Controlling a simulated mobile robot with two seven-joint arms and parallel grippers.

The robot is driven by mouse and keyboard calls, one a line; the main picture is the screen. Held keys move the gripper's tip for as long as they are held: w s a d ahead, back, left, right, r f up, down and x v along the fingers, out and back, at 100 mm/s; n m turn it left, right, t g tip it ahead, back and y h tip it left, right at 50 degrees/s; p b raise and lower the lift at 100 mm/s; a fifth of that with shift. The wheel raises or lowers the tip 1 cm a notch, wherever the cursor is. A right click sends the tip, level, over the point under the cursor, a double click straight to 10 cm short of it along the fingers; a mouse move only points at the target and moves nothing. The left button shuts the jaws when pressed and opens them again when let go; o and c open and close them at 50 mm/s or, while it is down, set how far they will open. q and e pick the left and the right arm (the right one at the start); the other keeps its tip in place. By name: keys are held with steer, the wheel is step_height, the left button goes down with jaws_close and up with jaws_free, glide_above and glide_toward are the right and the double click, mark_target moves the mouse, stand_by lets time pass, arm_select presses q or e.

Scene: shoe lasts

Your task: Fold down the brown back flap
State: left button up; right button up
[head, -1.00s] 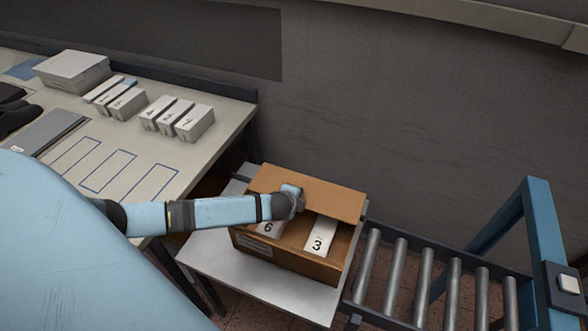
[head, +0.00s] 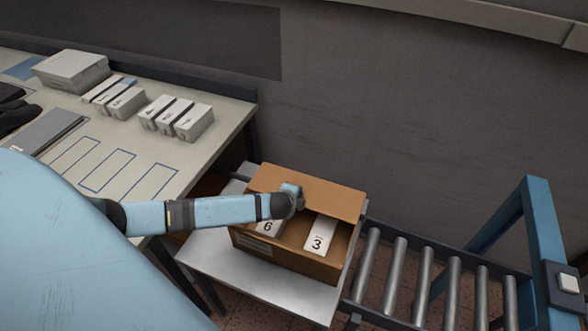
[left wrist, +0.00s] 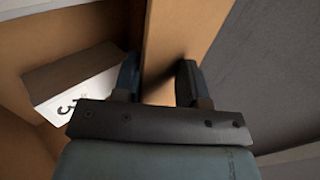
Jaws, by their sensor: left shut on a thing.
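The brown back flap (head: 325,196) runs along the wall side of the open cardboard box (head: 315,266) and slants inward over its back part. My left gripper (head: 292,197) is at the flap's left half; its fingertips are partly hidden by the wrist. In the left wrist view the flap (left wrist: 165,62) passes between the two fingers of my left gripper (left wrist: 158,78), which is shut on it. Inside the box lie white boxes marked 6 (head: 268,228) and 3 (head: 319,236); one also shows in the left wrist view (left wrist: 75,85). My right gripper is not in view.
The box stands on a pale table (head: 213,262). A roller conveyor (head: 425,275) with a blue frame (head: 541,215) is to the right. A workbench (head: 200,150) with several white boxes (head: 178,116) is at left. A grey wall rises behind.

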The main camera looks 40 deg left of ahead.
arm_select(q)
steer(key=shift+s+f, duration=0.2)
steer(key=shift+f, duration=0.1)
steer(key=shift+s+r, duration=0.3)
steer(key=v, duration=1.3)
steer(key=shift+w+r, duration=0.2)
steer(key=shift+r, duration=0.1)
steer(key=shift+d, duration=0.2)
